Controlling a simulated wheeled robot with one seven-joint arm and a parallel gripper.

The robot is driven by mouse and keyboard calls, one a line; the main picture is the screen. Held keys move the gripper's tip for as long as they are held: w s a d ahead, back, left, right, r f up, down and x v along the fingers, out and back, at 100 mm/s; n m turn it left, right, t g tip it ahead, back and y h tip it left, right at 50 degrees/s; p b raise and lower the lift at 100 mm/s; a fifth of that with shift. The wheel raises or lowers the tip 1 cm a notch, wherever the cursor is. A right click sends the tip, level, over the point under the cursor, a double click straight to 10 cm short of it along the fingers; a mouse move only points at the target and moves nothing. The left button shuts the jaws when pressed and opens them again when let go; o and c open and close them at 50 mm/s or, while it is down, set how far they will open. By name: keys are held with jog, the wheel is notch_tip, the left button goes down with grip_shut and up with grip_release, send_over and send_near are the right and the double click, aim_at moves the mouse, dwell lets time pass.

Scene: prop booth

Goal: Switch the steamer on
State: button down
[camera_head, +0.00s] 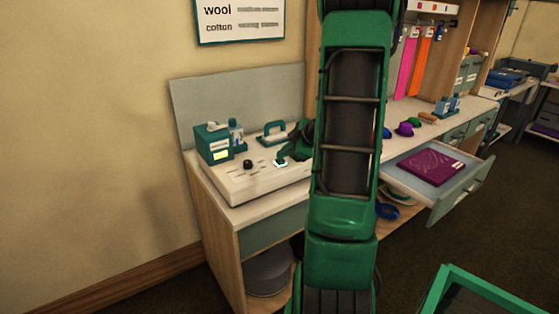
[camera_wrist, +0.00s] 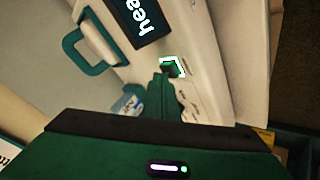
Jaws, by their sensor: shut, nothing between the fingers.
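The steamer (camera_head: 250,185) is a long cream unit on the counter, with a black knob (camera_head: 247,163) and a green handle (camera_head: 273,132). A square switch (camera_wrist: 178,66) with a lit white-green rim is on its top. My gripper (camera_wrist: 164,75) is shut and empty, its tip at the near edge of the switch and covering part of it. I cannot tell whether it presses or only touches. In the head view my gripper (camera_head: 283,157) is just above the lit switch.
A teal box (camera_head: 214,145) with a lit yellow window and a small bottle stand behind the steamer's left end. To the right, an open drawer (camera_head: 448,198) with a purple folded cloth (camera_head: 430,166) sticks out. My arm hides the middle of the counter.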

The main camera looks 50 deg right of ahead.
aim_at(283, 161)
jog(key=shift+f, duration=0.45)
dwell(0.6)
jog(key=shift+r, duration=3.45)
jog(key=s+a+f+m+g, duration=0.1)
jog(key=s+a+m+g, duration=0.8)
jog(key=s+a+m, duration=0.6)
jog(key=s+a, duration=0.9)
jog(key=s, duration=0.2)
jog(key=shift+y, duration=0.3)
